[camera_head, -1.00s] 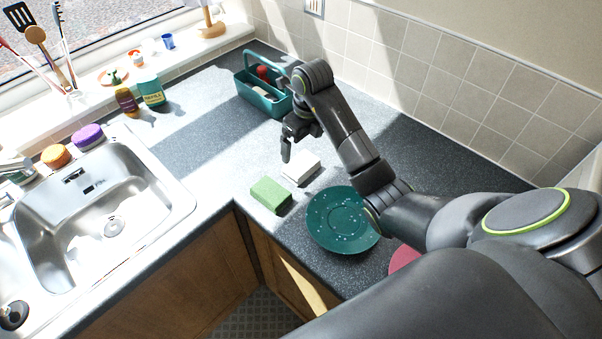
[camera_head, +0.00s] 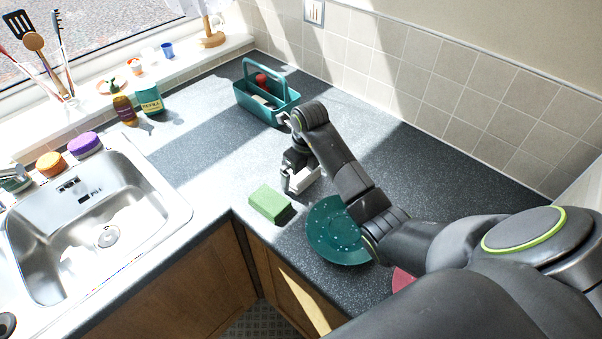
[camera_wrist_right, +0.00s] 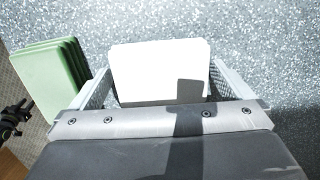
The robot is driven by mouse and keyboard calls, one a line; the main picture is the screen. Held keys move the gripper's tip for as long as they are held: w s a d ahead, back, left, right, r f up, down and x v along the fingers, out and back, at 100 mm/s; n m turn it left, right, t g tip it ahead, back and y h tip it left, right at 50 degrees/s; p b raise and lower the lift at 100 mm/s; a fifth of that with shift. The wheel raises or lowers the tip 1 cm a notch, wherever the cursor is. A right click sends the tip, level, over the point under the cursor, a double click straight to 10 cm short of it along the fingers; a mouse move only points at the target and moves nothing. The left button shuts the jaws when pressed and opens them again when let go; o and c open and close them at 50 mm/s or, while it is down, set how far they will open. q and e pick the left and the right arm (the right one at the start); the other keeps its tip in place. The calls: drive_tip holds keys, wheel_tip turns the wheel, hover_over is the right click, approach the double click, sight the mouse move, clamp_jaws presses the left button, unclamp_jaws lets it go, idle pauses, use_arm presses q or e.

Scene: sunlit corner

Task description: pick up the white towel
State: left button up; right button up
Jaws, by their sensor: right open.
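The white towel (camera_head: 305,180) is a small folded block lying on the dark speckled counter, partly hidden behind my right gripper in the head view. My right gripper (camera_head: 290,185) points down at the towel, its fingers low by the counter. In the right wrist view the towel (camera_wrist_right: 158,72) lies between the two spread fingers of my right gripper (camera_wrist_right: 160,88), with a shadow across its lower right part. The jaws are open and not closed on it. My left gripper is not in view.
A teal plate (camera_head: 335,235) and part of a red item (camera_head: 402,279) sit nearer me. A teal caddy (camera_head: 262,105) stands behind. The sink (camera_head: 85,225) is at left.

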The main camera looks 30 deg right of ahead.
drive_tip(key=c, duration=1.1)
wheel_tip(320, 180, up, 5)
drive_tip(key=shift+w+f+b, duration=0.1)
drive_tip(key=shift+f+b, duration=0.05)
drive_tip(key=shift+b, duration=0.75)
wheel_tip(320, 180, up, 4)
drive_tip(key=p, duration=0.3)
drive_tip(key=shift+p, duration=0.4)
drive_tip(key=shift+r+p, duration=0.6)
drive_tip(key=shift+r, duration=0.1)
